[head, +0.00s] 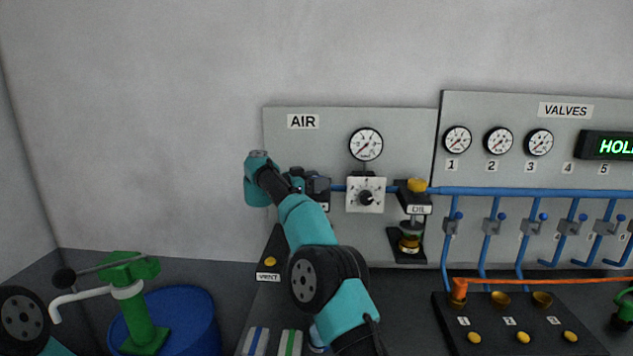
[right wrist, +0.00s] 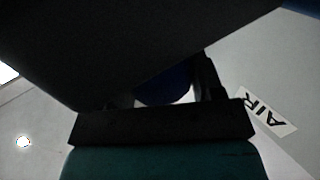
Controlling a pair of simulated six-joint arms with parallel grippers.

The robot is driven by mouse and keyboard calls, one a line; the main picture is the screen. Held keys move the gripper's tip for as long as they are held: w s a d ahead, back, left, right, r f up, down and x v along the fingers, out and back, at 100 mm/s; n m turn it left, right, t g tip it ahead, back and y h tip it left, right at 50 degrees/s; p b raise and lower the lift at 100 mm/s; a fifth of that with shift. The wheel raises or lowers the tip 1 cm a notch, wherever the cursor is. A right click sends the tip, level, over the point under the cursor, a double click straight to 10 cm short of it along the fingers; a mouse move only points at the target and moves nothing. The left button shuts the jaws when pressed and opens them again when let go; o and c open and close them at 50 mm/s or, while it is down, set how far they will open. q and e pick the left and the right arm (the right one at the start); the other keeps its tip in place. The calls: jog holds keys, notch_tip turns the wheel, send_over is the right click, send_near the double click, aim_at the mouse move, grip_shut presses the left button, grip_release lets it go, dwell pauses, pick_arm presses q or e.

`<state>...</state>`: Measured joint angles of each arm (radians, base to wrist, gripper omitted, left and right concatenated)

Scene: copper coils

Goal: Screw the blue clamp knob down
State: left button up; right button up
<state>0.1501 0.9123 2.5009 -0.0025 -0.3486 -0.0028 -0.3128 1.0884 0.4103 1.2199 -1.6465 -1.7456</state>
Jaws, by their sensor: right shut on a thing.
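The blue clamp knob shows as a dark blue rounded shape (right wrist: 165,86) between my fingers in the right wrist view. In the head view a dark blue part (head: 319,184) sits at the left end of the blue air pipe, beside my fingers. My right gripper (head: 299,181) reaches it from the left and is shut on it. It also shows in the right wrist view (right wrist: 165,95). The fingers and the dark wrist hide most of the knob, so its thread and how far down it sits cannot be seen. My left gripper is out of view.
The AIR panel (head: 285,150) carries a gauge (head: 366,144), a white dial box (head: 357,204) and an OIL unit (head: 417,209) right of my gripper. The VENT box (head: 270,262) stands below. A green hand pump (head: 141,315) and blue drum (head: 190,310) are lower left.

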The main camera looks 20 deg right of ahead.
jog(key=shift+g, duration=0.3)
dwell(0.4)
jog(key=o, duration=0.9)
